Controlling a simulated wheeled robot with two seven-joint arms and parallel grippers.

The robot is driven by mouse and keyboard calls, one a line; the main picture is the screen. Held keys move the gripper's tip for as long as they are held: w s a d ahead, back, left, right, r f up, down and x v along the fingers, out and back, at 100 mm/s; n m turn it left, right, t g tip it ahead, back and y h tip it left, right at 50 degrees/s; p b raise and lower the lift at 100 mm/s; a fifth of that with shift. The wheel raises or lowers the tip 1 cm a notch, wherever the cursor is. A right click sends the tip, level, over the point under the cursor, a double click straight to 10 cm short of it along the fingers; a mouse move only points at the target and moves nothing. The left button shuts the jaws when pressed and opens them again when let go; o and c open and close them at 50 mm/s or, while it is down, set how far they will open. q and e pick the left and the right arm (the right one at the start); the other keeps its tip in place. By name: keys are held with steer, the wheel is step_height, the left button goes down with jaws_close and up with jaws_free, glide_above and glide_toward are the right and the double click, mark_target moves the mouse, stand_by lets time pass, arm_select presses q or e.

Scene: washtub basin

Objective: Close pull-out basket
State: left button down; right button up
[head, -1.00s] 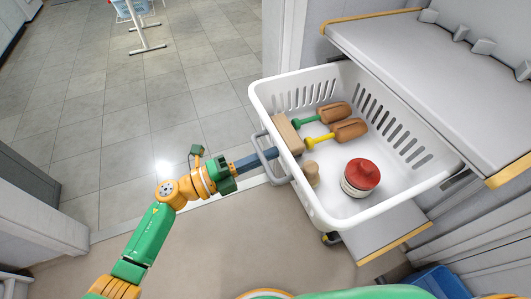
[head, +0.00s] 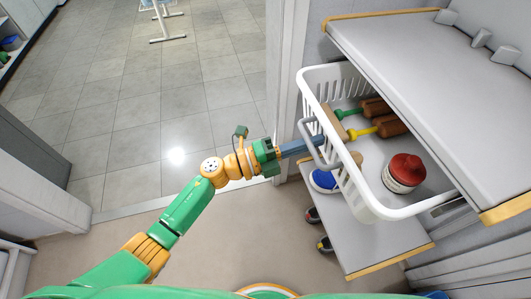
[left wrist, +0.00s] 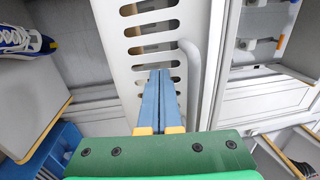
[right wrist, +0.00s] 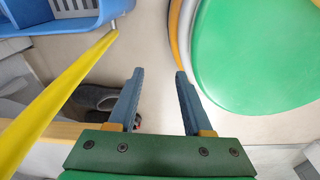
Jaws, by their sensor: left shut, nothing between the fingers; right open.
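The white pull-out basket (head: 358,185) sticks partly out from under the grey counter in the head view. It holds brushes with green and yellow parts and a red-lidded jar (head: 404,172). A grey handle (head: 314,145) is on its outer side. My left gripper (head: 318,143) is shut and empty, with its fingertips at the handle and basket wall. In the left wrist view its blue fingers reach the slotted basket wall (left wrist: 122,60), with the handle (left wrist: 192,80) just to their right. My right gripper (right wrist: 158,80) is open and empty, away from the basket.
The grey counter (head: 420,90) overhangs the basket. A lower shelf (head: 385,245) below holds a blue-and-white shoe (head: 324,181). More shoes are on the floor beside it. A blue crate (right wrist: 60,15) and a yellow pole (right wrist: 65,95) show near my right gripper.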

mark_target(350, 137)
arm_select(q)
steer(key=b+x, duration=0.1)
steer(key=x, duration=0.2)
steer(key=f+b+x, duration=0.1)
steer(key=b+x, duration=0.1)
steer(key=x, duration=0.1)
steer(key=b+x, duration=0.2)
steer(key=x, duration=0.1)
steer(key=shift+f, duration=0.2)
steer(key=shift+w+d+r+b, duration=0.15)
steer(key=shift+d+b, duration=0.15)
steer(key=shift+d, duration=0.2)
steer(key=shift+r, duration=0.2)
arm_select(e)
steer(key=w+d+f, duration=0.1)
steer(key=w+f, duration=0.3)
steer(key=f, duration=0.1)
steer(key=shift+d+t+h, duration=0.25)
steer(key=shift+t+h, duration=0.05)
steer(key=shift+t, duration=0.1)
arm_select(q)
steer(key=shift+r, duration=0.15)
arm_select(e)
steer(key=shift+a, duration=0.15)
